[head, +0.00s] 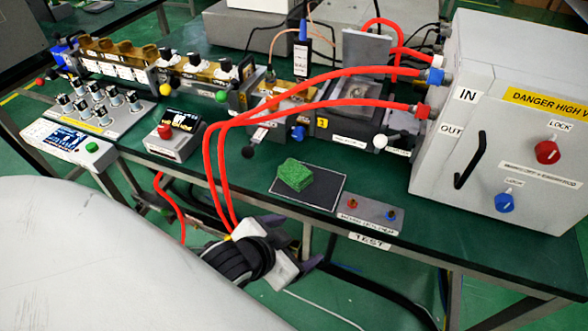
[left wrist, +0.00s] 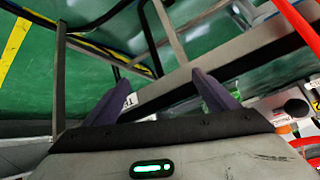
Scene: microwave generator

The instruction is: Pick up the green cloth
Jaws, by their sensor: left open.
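The green cloth (head: 294,174) is a small folded pad lying on a dark mat with a pale edge (head: 326,188) near the front of the green table. My left gripper (head: 303,250) is below and in front of the table's front edge, apart from the cloth. Its dark purple fingers are partly hidden behind the wrist in the head view. In the left wrist view the left gripper (left wrist: 160,84) is open and empty, with the table's frame beyond it. My right gripper is not in view.
A small box with red and blue knobs (head: 371,213) stands right of the mat. Red hoses (head: 208,165) hang over the front edge near my left gripper. A large grey cabinet (head: 500,130) stands at the right. Several devices line the back.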

